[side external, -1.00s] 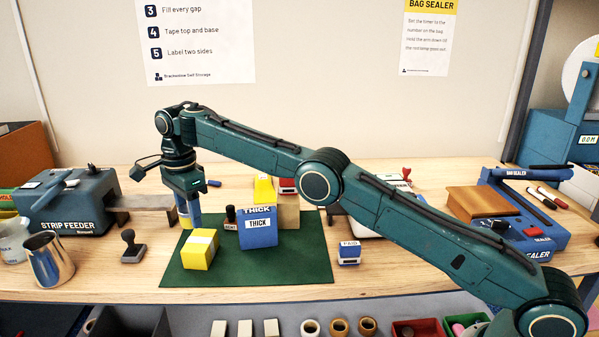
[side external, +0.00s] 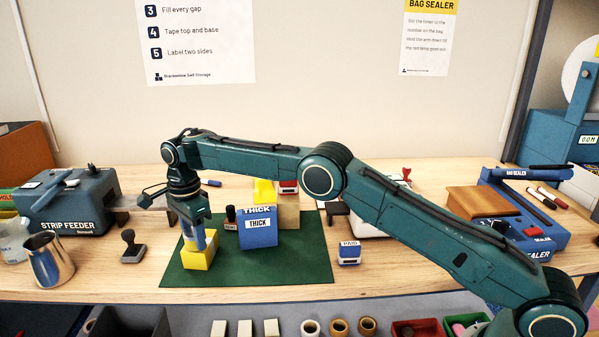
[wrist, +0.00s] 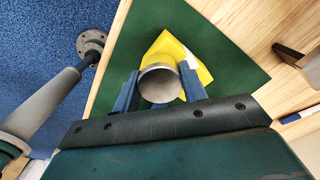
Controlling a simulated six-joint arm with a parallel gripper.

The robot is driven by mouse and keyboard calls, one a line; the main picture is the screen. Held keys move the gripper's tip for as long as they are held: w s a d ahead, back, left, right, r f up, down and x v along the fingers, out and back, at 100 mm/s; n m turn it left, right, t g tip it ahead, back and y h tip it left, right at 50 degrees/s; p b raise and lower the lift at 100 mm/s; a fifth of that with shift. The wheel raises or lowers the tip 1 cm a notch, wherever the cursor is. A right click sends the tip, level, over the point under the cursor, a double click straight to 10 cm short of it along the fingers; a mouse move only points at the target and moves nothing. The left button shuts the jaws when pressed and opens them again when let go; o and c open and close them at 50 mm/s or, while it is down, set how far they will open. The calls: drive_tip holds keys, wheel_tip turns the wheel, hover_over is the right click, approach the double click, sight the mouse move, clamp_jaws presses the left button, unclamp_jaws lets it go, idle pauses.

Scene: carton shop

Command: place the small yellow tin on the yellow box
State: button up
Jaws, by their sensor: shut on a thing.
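My gripper (side external: 196,240) is shut on the small yellow tin, its fingers on either side of it. In the wrist view the tin's round, greyish metal top (wrist: 159,84) shows between the two blue fingers (wrist: 159,88). The yellow box (side external: 199,261) stands on the green mat, directly under the gripper; it also shows in the wrist view (wrist: 196,62), beyond the tin. The tin is upright over the box. The fingers hide most of the tin's side, and I cannot tell whether its base touches the box.
A blue box marked THICK (side external: 258,233) stands to the right on the green mat (side external: 295,268). Behind it are a cardboard box (side external: 289,212) and another yellow item (side external: 264,191). A dark stamp (side external: 131,246) and a metal jug (side external: 50,260) stand left of the mat.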

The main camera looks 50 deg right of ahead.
drive_tip(key=shift+f, duration=0.25)
drive_tip(key=shift+f, duration=0.15)
drive_tip(key=o, duration=1)
drive_tip(key=shift+r, duration=3.85)
